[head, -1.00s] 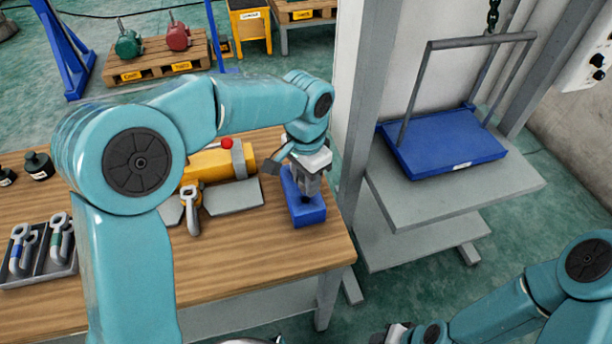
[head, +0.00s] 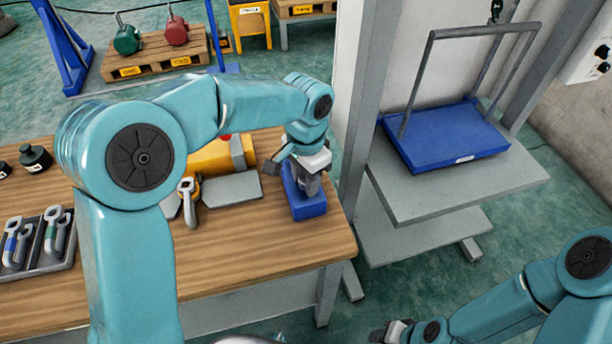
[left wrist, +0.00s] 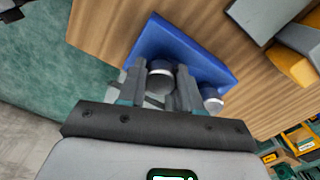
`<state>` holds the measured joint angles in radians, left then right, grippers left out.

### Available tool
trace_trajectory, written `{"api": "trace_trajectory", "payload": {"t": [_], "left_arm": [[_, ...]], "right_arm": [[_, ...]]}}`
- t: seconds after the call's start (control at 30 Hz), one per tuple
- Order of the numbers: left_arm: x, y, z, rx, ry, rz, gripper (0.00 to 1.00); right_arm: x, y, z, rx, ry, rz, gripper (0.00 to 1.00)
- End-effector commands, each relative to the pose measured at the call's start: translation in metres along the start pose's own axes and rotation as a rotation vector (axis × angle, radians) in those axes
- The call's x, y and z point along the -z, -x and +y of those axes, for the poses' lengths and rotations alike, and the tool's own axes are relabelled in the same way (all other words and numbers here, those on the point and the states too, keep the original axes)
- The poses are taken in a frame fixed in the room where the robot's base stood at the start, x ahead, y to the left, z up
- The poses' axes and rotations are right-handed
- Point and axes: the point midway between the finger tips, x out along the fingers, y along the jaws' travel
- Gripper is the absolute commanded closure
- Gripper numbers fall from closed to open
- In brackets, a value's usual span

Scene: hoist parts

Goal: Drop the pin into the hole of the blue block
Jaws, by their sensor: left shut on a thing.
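The blue block (head: 309,208) stands near the right end of the wooden table. My left gripper (head: 310,188) is just above or at its top, fingers pointing down. In the left wrist view the fingers (left wrist: 160,88) are shut on a grey metal pin (left wrist: 160,69), with the blue block (left wrist: 180,42) right behind it. The fingers hide the pin's lower end and the hole, so I cannot tell whether the pin is in it. My right gripper (head: 390,333) is at the bottom edge, away from the table; its jaws are unclear.
A second round metal piece (left wrist: 212,99) shows by the block's corner. A yellow part (head: 210,157), a grey plate (head: 232,189) and a shackle (head: 189,200) lie left of the block. A shackle tray (head: 40,240) is farther left. A grey post (head: 365,130) stands close right.

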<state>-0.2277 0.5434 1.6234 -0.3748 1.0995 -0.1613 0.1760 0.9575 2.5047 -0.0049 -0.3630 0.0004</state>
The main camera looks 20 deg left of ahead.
Motion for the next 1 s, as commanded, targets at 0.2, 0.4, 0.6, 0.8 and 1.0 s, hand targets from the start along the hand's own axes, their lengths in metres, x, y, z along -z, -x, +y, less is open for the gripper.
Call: {"api": "trace_trajectory", "payload": {"t": [0.2,0.4,0.6,0.8,1.0], "left_arm": [[0.0,-0.001,0.0,0.0,0.0,0.001,1.0],[0.0,-0.001,0.0,0.0,0.0,0.001,0.36],[0.0,-0.002,0.0,0.0,0.0,-0.001,0.36],[0.001,0.011,0.0,0.001,0.001,0.003,0.36],[0.001,0.059,0.0,0.002,0.001,0.007,0.36]], "right_arm": [[0.0,-0.001,0.0,0.0,0.0,0.0,0.57],[0.0,-0.001,0.0,0.0,0.0,0.0,0.57],[0.0,-0.001,0.0,0.0,0.0,0.0,0.57],[0.0,0.0,0.0,0.0,0.0,0.0,0.57],[0.0,0.003,-0.001,0.0,0.0,0.0,0.57]]}}
